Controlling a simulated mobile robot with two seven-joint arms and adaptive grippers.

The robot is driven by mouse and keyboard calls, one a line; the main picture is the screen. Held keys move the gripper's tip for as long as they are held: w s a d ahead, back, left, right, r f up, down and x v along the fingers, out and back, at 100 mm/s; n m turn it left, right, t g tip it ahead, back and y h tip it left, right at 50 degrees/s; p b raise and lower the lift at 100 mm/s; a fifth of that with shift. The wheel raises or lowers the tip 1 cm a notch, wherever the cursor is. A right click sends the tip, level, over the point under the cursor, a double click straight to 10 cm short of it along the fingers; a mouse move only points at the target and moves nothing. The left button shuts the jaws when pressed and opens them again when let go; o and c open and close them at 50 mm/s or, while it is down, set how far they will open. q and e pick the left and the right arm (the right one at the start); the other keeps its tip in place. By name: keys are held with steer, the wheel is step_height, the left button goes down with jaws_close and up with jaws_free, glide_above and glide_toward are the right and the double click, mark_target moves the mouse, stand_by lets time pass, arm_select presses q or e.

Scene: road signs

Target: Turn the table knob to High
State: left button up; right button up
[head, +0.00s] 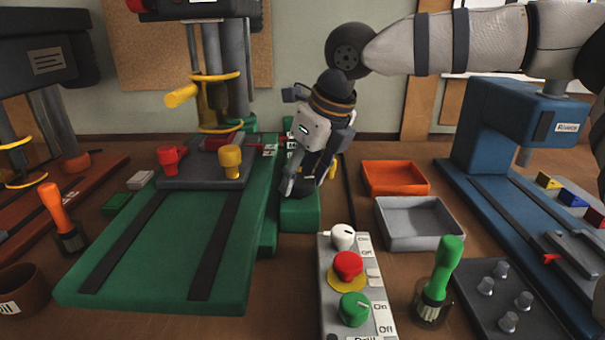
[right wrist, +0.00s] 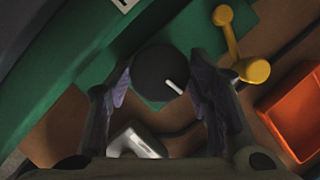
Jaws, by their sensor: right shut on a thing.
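The table knob (right wrist: 158,72) is a round black knob with a white pointer line, seen from above in the right wrist view. Its pointer aims toward the lower right of that view. It sits on a green part (right wrist: 185,108) of the machine. My right gripper (head: 298,190) reaches down over the green block (head: 300,214) beside the drill table. In the head view the gripper mostly hides the knob. Labels near it are too small to read. My left gripper is out of view.
The green machine base (head: 150,270) lies left of the gripper. A yellow handle (right wrist: 254,70) stands close right of the knob. An orange tray (head: 395,178), a grey tray (head: 415,223) and a control box (head: 337,300) with coloured buttons are to the right and front.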

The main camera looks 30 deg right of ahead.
steer(key=o, duration=1.1)
steer(key=shift+f, duration=0.1)
steer(key=shift+o, duration=0.2)
steer(key=v, duration=1.2)
steer(key=shift+w, duration=0.1)
steer(key=shift+c, duration=0.3)
